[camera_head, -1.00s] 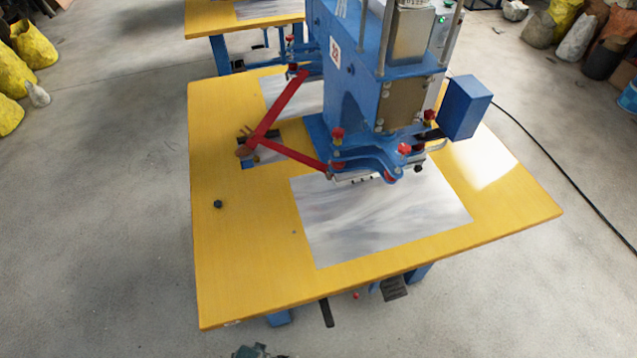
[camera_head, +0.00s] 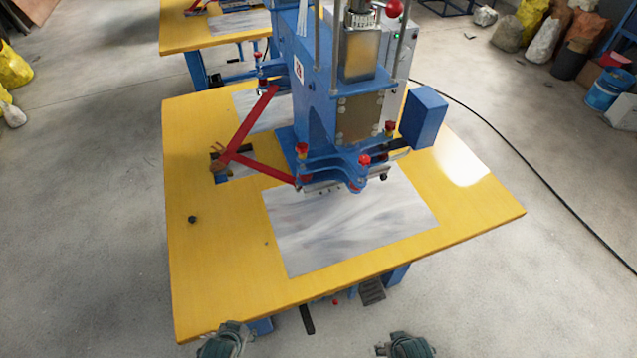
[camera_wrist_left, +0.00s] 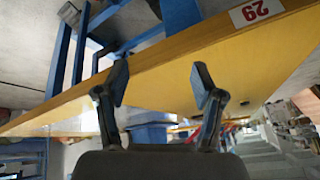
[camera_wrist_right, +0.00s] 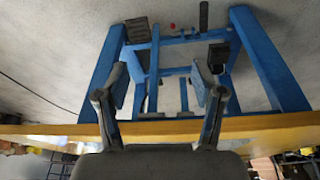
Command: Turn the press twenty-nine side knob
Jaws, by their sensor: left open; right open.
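The blue press (camera_head: 318,85) stands on a yellow table (camera_head: 215,270), with a small number plate (camera_head: 298,70) on its side. Red knobs sit around the press head, one at the left (camera_head: 301,149) and one at the front (camera_head: 365,159). A red ball (camera_head: 394,8) shows at the top. I cannot tell which one is the side knob. My left gripper (camera_wrist_left: 160,84) is open and empty near the table edge. My right gripper (camera_wrist_right: 160,84) is open and empty, facing the blue table frame.
A grey sheet (camera_head: 345,225) lies under the press head. A red folding arm (camera_head: 245,135) and a small black knob (camera_head: 193,219) are on the left tabletop. A blue box (camera_head: 424,117) juts out at right. A pedal (camera_head: 372,291) is below. A cable (camera_head: 530,165) crosses the floor.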

